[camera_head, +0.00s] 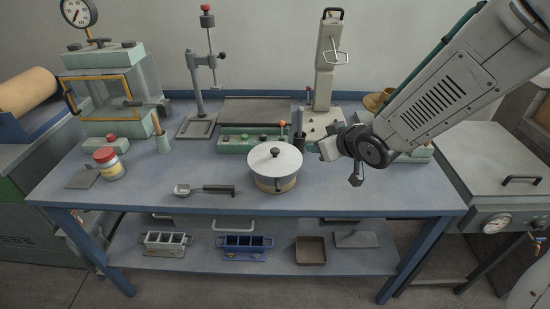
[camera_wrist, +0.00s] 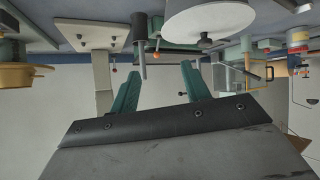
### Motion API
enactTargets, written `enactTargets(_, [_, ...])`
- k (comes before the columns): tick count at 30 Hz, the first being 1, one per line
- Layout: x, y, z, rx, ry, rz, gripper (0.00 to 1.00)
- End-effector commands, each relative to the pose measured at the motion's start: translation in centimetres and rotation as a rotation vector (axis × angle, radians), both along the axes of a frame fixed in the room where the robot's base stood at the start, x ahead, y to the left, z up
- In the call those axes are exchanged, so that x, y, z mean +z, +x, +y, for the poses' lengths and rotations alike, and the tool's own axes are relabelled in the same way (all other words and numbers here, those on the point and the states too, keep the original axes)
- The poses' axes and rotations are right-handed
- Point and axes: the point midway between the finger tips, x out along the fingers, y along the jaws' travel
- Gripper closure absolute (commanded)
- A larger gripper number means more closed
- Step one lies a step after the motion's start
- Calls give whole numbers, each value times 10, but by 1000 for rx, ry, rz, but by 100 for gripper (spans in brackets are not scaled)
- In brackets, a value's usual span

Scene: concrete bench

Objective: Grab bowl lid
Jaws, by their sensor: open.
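The fingers are hard to make out there.
A ladle (camera_head: 205,189) lies left of the bowl. A green control box (camera_head: 240,143) and a dark cup with a tool (camera_head: 298,135) stand behind it. A red-lidded jar (camera_head: 108,164) is at the left. The bench front (camera_head: 350,200) right of the bowl is clear.

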Motion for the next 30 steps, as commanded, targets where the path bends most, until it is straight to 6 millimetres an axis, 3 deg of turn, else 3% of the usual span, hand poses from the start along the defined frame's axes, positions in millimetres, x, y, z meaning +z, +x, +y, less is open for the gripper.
enactTargets(1, [-14,2,19,56,40,-18,53])
enactTargets(3, [-23,3,40,122,97,-52,53])
enactTargets(7, [-33,0,66,203,178,-90,53])
enactTargets(14, [-41,7,86,242,222,-108,53])
enactTargets(30, [-66,55,120,240,220,-108,53])
